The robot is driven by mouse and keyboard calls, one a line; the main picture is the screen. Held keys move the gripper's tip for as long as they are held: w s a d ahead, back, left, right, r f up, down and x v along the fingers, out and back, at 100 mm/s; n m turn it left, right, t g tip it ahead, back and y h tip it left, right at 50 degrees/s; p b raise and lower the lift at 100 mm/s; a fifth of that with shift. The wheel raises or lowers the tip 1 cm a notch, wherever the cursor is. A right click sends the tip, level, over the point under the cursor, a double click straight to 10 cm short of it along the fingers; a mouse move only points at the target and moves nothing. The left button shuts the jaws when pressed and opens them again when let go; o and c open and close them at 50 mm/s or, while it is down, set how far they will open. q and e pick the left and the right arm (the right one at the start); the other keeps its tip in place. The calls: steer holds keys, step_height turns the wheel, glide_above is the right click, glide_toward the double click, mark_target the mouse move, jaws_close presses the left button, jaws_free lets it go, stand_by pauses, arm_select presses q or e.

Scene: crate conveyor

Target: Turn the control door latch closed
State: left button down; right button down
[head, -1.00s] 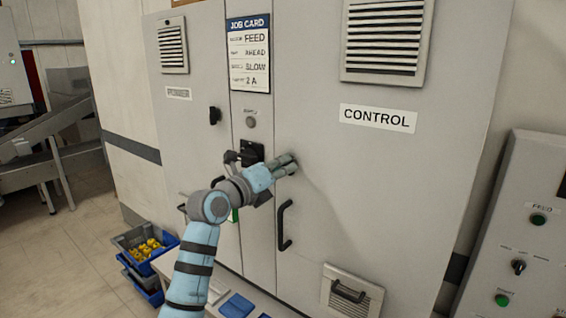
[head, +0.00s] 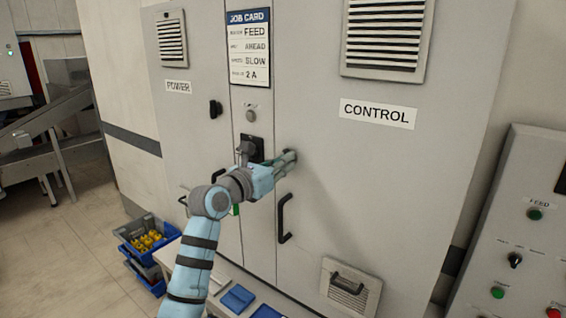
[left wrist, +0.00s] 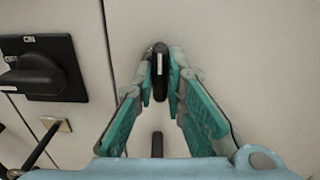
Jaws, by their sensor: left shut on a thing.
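The control door (head: 345,190) is the wide grey panel labelled CONTROL, and it looks shut in the head view. Its latch (left wrist: 160,72) is a small dark knob with a pale mark, standing upright in the left wrist view. My left gripper (left wrist: 160,78) has its two teal-padded fingers on either side of the latch, shut on it. In the head view my left gripper (head: 289,158) reaches the door's left edge and hides the latch. My right gripper is not in view.
A black rotary switch (left wrist: 38,72) sits just left of the gripper. The door's black handle (head: 285,218) is below it. The power door (head: 185,130) is on the left, with its own black latch (head: 215,109). A blue bin (head: 143,240) with yellow parts stands lower left.

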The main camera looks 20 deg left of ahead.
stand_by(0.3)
arm_select(q)
steer(key=c, duration=1.6)
jaws_free()
steer(key=shift+c, duration=0.2)
steer(key=shift+s, duration=0.1)
steer(key=v, duration=1.2)
steer(key=shift+d, duration=0.1)
